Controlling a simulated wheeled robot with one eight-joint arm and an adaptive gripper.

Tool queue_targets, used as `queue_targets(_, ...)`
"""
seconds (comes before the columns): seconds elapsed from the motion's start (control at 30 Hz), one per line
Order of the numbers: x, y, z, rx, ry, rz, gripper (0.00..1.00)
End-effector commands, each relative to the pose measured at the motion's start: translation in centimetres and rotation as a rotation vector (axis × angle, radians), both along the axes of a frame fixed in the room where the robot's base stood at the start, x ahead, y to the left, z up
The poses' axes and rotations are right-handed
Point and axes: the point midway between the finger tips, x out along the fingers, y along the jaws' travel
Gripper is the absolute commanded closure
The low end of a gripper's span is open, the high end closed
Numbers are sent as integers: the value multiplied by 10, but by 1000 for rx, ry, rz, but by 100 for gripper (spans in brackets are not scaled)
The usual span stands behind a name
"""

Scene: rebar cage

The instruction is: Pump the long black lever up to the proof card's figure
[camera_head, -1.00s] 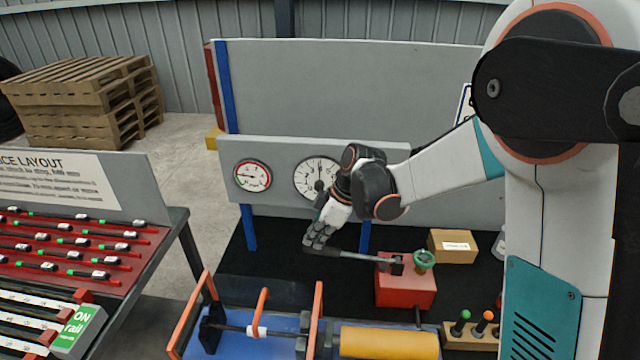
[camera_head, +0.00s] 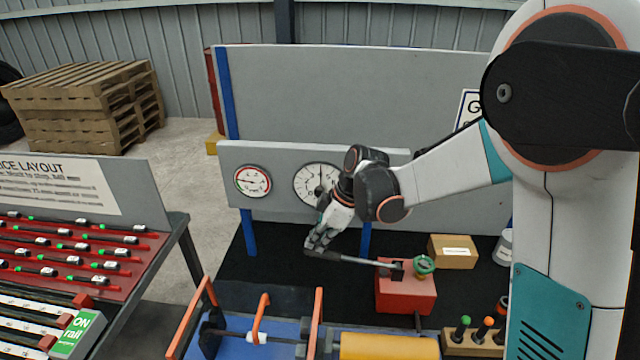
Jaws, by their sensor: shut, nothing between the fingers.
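The long black lever (camera_head: 360,261) runs left from the red pump block (camera_head: 405,292), nearly level with its free end slightly raised. My gripper (camera_head: 312,250) is shut at the lever's free end, with its fingertips touching or just over it; I cannot tell which. A green handwheel (camera_head: 424,264) sits on the pump block's right side. A large white gauge (camera_head: 318,184) is on the grey panel, partly hidden by my wrist, its needle near upright. A smaller red-rimmed gauge (camera_head: 252,181) is left of it. I cannot make out a proof card.
A cardboard box (camera_head: 452,251) stands behind the pump on the black mat. The blue bench with orange bars (camera_head: 318,318) and a yellow cylinder (camera_head: 388,346) lies in front. A holder with green and orange knobs (camera_head: 474,342) is at right. A sloped rack (camera_head: 70,255) stands left.

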Motion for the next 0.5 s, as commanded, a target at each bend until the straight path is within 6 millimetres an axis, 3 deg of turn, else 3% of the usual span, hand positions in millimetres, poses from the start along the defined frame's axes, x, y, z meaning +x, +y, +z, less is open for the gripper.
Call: queue_targets(0.5, -3, -19, 65, 0, -1, 0, 100)
